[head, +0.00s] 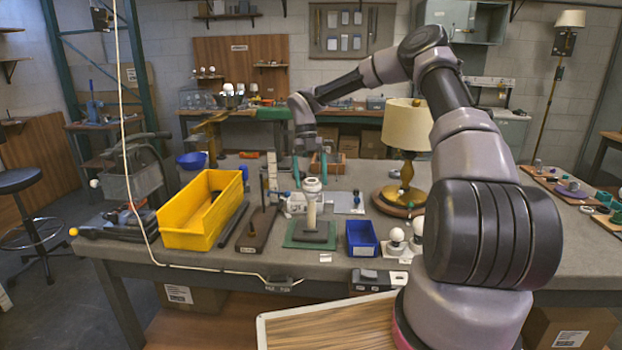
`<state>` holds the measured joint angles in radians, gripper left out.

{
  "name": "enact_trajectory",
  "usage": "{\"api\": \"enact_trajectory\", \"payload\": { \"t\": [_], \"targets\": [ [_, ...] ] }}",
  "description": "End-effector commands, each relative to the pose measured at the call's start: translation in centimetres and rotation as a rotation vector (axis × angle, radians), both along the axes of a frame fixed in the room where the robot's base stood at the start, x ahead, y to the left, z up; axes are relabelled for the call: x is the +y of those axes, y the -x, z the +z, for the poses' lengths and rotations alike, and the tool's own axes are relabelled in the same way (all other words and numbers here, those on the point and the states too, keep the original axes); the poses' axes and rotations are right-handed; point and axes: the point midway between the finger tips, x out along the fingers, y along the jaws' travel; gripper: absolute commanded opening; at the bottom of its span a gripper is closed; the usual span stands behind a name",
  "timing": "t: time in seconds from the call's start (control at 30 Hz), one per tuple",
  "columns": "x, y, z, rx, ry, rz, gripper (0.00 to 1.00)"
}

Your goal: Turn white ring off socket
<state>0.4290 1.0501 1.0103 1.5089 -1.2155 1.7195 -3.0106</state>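A white socket with a white ring (312,185) at its top stands upright on a pale post (311,212). The post rises from a dark base on a green mat (296,238) near the middle of the workbench. My gripper (310,176) points down over the bench, just above or behind the socket in this view. Its two teal fingers are spread apart, with nothing visibly held between them. I cannot tell the exact depth gap between the fingertips and the ring.
A yellow bin (186,228) stands left of the mat, and a small blue bin (362,240) stands right. White bulbs (396,236) sit near the front edge. A lamp with a cream shade (407,126) stands behind them on the right.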

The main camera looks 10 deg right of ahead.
Motion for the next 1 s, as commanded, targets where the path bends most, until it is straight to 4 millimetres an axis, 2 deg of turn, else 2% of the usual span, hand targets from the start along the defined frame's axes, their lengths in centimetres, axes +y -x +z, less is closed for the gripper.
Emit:
{"api": "enact_trajectory", "payload": {
  "t": [0.17, 0.23, 0.4, 0.57, 0.83, 0.87, 1.0],
  "targets": [
    [-0.02, -0.03, 0.06, -0.001, -0.001, -0.014, 0.93],
    [-0.15, -0.03, 0.09, -0.002, 0.0, -0.073, 0.93],
    [-0.43, 0.05, 0.14, -0.002, 0.001, -0.362, 0.93],
    [-0.45, 0.11, 0.12, -0.003, 0.0, -0.561, 0.93],
    [-0.38, 0.1, 0.08, -0.002, -0.001, -0.604, 0.93],
    [-0.38, 0.1, 0.08, -0.002, -0.001, -0.604, 0.85],
    [-0.37, 0.09, 0.09, -0.002, 0.0, -0.603, 0.32]
  ]
}}
